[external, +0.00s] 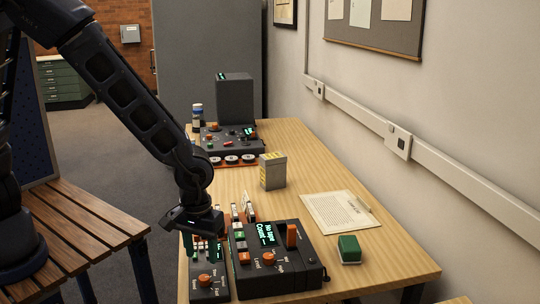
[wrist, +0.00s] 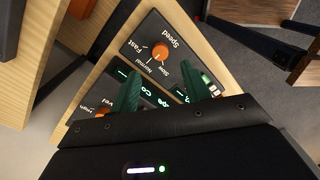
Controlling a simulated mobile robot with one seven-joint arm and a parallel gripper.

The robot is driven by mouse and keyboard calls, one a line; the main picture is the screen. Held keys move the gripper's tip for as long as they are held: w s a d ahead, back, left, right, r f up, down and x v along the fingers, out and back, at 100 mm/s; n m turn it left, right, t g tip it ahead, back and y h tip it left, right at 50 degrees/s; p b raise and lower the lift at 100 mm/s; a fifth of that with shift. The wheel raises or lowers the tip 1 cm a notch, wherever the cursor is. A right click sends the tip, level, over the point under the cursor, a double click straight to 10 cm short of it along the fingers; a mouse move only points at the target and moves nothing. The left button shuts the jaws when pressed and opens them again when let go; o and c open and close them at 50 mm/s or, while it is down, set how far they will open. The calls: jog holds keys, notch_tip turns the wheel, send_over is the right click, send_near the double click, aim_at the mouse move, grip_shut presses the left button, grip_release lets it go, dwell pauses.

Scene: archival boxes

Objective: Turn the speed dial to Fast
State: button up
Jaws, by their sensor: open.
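The speed dial is an orange knob (wrist: 160,52) on a dark panel (wrist: 140,42) labelled Speed, with Fast, Normal and Slow marked around it in the wrist view. Its pointer is too small to read with certainty. In the external view the knob (external: 204,281) sits on the narrow dark unit at the table's near left. My gripper (wrist: 161,82) is open, with its two green fingers apart and nothing between them. The dial lies just beyond the fingertips in the wrist view. In the external view my gripper (external: 206,249) hangs over the back part of this unit.
A larger dark console (external: 290,280) with a lit screen and orange controls stands close on the right. A green block (external: 349,247), a paper sheet (external: 338,212) and a small box (external: 272,171) lie farther right and back. Another machine (external: 235,100) stands at the far end.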

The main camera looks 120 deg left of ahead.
aim_at(204, 277)
jog(key=shift+f, duration=3.6)
jog(key=c, duration=1)
jog(key=shift+m, duration=0.4)
jog(key=m, duration=0.4)
jog(key=shift+m, duration=0.3)
jog(key=m, duration=0.5)
jog(key=shift+m, duration=0.4)
